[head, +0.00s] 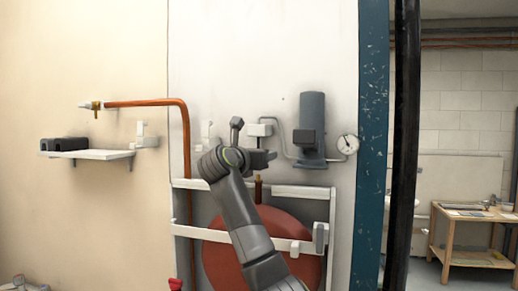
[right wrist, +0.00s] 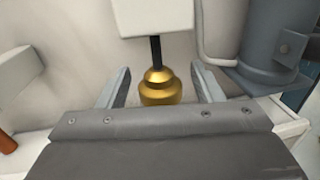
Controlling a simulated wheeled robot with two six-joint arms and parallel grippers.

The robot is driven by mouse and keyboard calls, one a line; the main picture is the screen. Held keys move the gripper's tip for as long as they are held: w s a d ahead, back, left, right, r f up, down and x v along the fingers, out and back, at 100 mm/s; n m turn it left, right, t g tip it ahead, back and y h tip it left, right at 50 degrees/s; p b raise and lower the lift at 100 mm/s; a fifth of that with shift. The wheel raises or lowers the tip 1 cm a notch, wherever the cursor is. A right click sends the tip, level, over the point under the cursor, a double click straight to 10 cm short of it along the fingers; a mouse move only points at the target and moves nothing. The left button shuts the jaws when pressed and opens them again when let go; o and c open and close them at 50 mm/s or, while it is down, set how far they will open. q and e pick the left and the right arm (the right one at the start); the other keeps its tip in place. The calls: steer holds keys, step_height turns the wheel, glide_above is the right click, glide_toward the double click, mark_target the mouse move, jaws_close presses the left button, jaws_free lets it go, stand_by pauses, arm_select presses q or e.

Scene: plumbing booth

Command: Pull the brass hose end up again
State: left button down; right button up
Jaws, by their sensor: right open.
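The brass hose end (right wrist: 158,90) is a rounded, stepped gold fitting in the right wrist view. A thin black stem rises from it to the underside of a white block (right wrist: 155,15). My right gripper (right wrist: 160,88) is open, with one finger on each side of the brass and a visible gap at both sides. In the head view my right gripper (head: 262,157) is in front of the wall, just below the white block (head: 260,130), and hides most of that spot. A small brown upright piece (head: 258,188) shows below it; I cannot tell if it belongs to the hose. My left gripper is out of view.
A grey cylinder unit (head: 312,125) with a round gauge (head: 348,144) is close on the right. A white-railed frame (head: 325,208) holds a large red round body (head: 220,262) below. A copper pipe (head: 186,140) and a shelf (head: 95,154) are at left.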

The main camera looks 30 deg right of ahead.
steer(key=shift+w+d, duration=0.2)
jaws_close()
steer(key=shift+r+p, duration=0.8)
steer(key=shift+r, duration=0.8)
steer(key=shift+s, duration=0.1)
steer(key=shift+r, duration=0.1)
steer(key=shift+c, duration=1.5)
jaws_free()
steer(key=o, duration=0.3)
steer(key=shift+a, duration=0.1)
